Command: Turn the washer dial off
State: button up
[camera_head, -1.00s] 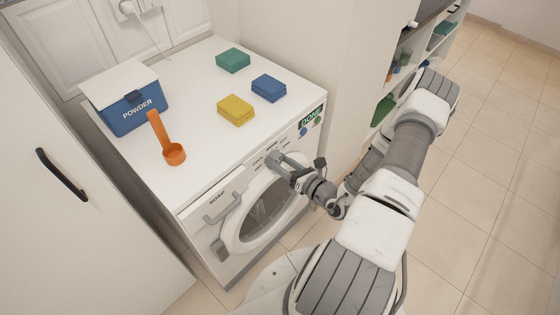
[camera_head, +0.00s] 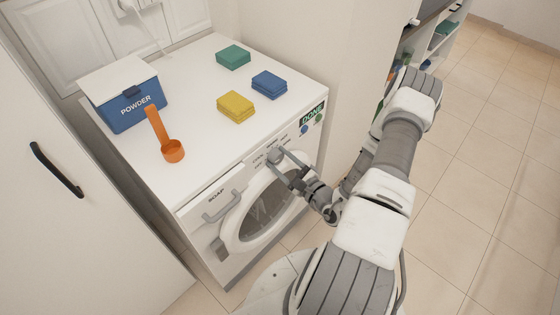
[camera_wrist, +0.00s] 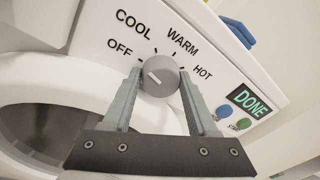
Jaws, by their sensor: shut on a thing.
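The washer (camera_head: 185,185) stands in the middle of the head view with its round door below the control panel. Its grey dial (camera_wrist: 158,76) is between the fingertips of my gripper (camera_wrist: 160,72) in the wrist view. The fingers are shut on the dial from both sides. The dial's white mark slants up and left, toward the OFF label (camera_wrist: 119,47). COOL, WARM and HOT labels run to the right around it. In the head view my gripper (camera_head: 276,157) reaches the panel from the right and partly hides the dial.
A green DONE display (camera_wrist: 249,102) and blue and green buttons sit right of the dial. The soap drawer handle (camera_head: 222,207) juts out at left. A powder box (camera_head: 133,108), orange scoop (camera_head: 173,150) and several sponges lie on top. A white cabinet stands close at left.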

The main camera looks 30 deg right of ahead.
jog(key=shift+n+b, duration=0.3)
jog(key=shift+n, duration=1)
jog(key=o, duration=1.4)
jog(key=shift+s+d, duration=0.1)
jog(key=shift+s, duration=0.1)
